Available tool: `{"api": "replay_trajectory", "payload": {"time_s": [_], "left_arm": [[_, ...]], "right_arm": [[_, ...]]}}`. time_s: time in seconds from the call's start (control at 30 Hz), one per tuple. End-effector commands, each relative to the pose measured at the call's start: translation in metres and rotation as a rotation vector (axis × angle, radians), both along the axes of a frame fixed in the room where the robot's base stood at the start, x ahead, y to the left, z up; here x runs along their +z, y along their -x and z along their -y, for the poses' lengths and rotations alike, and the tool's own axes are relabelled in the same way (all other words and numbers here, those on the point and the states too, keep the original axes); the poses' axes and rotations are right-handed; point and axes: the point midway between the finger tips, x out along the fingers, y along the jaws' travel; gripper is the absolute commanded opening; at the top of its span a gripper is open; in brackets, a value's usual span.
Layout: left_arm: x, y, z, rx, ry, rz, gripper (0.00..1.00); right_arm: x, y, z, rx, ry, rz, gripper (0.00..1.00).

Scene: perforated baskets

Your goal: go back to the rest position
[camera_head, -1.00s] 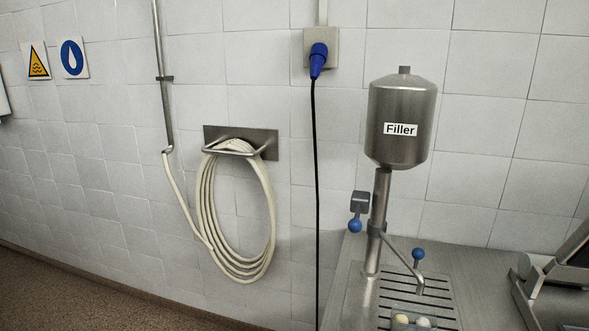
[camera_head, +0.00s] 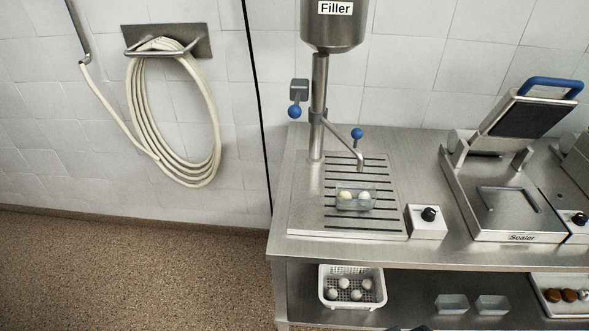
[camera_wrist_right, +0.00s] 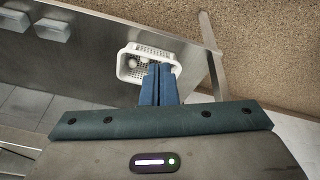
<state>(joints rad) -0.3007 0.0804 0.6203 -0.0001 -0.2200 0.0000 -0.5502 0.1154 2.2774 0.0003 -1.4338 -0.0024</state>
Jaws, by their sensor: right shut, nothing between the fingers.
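My right gripper (camera_wrist_right: 159,84) shows in the right wrist view with its two blue fingers shut together and nothing between them. Its fingertips overlap the picture of a white perforated basket (camera_wrist_right: 130,66); I cannot tell how far above it they are. In the head view the same basket (camera_head: 351,304) stands on the lower shelf with several round pale items in it. My left gripper does not show in any view.
A steel table (camera_head: 425,255) carries the filler (camera_head: 318,100), a clear tray (camera_head: 356,201) with pale items under its spout, and the sealer (camera_head: 505,200). Clear trays (camera_head: 452,304) and a tray of brown items (camera_head: 560,315) are on the lower shelf. Brown floor (camera_head: 120,270) at left is clear.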

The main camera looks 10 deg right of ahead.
Motion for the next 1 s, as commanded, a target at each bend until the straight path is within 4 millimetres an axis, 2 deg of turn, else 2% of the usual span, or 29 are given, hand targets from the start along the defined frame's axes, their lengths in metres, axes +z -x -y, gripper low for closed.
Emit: {"api": "replay_trajectory", "payload": {"time_s": [0.03, 0.17, 0.27, 0.4, 0.47, 0.6, 0.67, 0.8, 0.9, 1.0], "left_arm": [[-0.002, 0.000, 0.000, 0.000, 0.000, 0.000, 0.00], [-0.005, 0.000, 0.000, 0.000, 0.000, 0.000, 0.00], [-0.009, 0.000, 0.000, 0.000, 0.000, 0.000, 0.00], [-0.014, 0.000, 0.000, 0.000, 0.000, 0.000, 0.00], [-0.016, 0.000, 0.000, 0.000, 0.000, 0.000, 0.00], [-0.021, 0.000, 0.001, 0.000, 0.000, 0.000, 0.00], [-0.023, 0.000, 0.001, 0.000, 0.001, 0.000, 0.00], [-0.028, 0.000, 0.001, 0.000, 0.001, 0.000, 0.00], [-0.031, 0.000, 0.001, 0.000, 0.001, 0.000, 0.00], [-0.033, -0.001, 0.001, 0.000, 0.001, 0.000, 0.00]], "right_arm": [[-0.019, -0.002, 0.002, -0.003, 0.000, -0.010, 0.00], [-0.070, -0.007, 0.006, -0.009, 0.000, -0.026, 0.00], [-0.120, -0.007, 0.010, -0.015, -0.001, -0.044, 0.00], [-0.201, 0.004, 0.018, -0.023, -0.002, -0.069, 0.00], [-0.234, 0.013, 0.020, -0.026, -0.004, -0.081, 0.00], [-0.306, 0.043, 0.027, -0.034, -0.005, -0.109, 0.00], [-0.334, 0.059, 0.029, -0.037, -0.006, -0.121, 0.00], [-0.391, 0.104, 0.032, -0.045, -0.009, -0.146, 0.00], [-0.423, 0.138, 0.034, -0.049, -0.011, -0.165, 0.00], [-0.444, 0.169, 0.034, -0.052, -0.013, -0.179, 0.00]]}}
